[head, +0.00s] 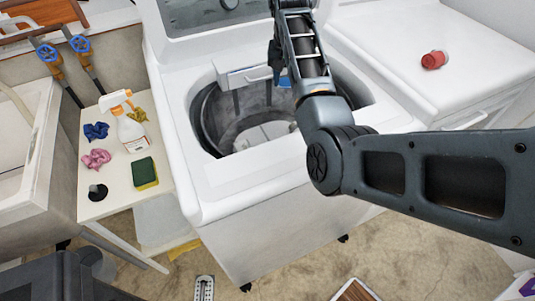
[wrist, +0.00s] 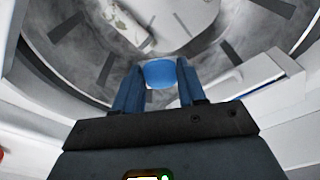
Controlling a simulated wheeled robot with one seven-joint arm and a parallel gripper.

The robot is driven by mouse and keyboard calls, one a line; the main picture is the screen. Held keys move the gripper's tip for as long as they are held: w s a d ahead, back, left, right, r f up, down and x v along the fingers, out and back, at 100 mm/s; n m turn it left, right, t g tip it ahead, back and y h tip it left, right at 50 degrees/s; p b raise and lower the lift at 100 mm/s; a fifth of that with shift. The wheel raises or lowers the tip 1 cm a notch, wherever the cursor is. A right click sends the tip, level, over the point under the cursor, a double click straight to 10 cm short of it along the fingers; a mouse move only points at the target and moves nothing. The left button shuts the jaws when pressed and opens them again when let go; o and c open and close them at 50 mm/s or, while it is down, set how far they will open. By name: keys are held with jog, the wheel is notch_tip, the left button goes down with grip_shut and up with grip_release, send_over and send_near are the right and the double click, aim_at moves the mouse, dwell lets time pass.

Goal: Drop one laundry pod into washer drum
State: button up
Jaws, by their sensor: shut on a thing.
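The washer (head: 240,195) is white with its lid up and its round drum (head: 222,112) open. My gripper is over the right part of the drum opening in the head view, its tips partly hidden by my arm. In the wrist view my gripper (wrist: 159,88) is shut on a small blue laundry pod (wrist: 160,74), held between the two fingers. The grey drum (wrist: 75,50) lies below it in that view. A bit of blue (head: 284,81) shows by the gripper in the head view.
A side table (head: 112,201) at left holds a white spray bottle (head: 131,133), a green and yellow sponge (head: 145,172), and blue (head: 96,131) and pink (head: 96,158) cloth-like pieces. A red cup-like object (head: 433,60) lies on the white appliance (head: 375,35) at right.

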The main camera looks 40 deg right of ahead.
notch_tip(320, 180, down, 8)
jog(key=b, duration=0.2)
jog(key=shift+w, duration=0.15)
jog(key=shift+r, duration=0.15)
jog(key=o, duration=1.1)
notch_tip(320, 180, up, 8)
jog(key=shift+s+a+b, duration=0.35)
jog(key=shift+a, duration=0.05)
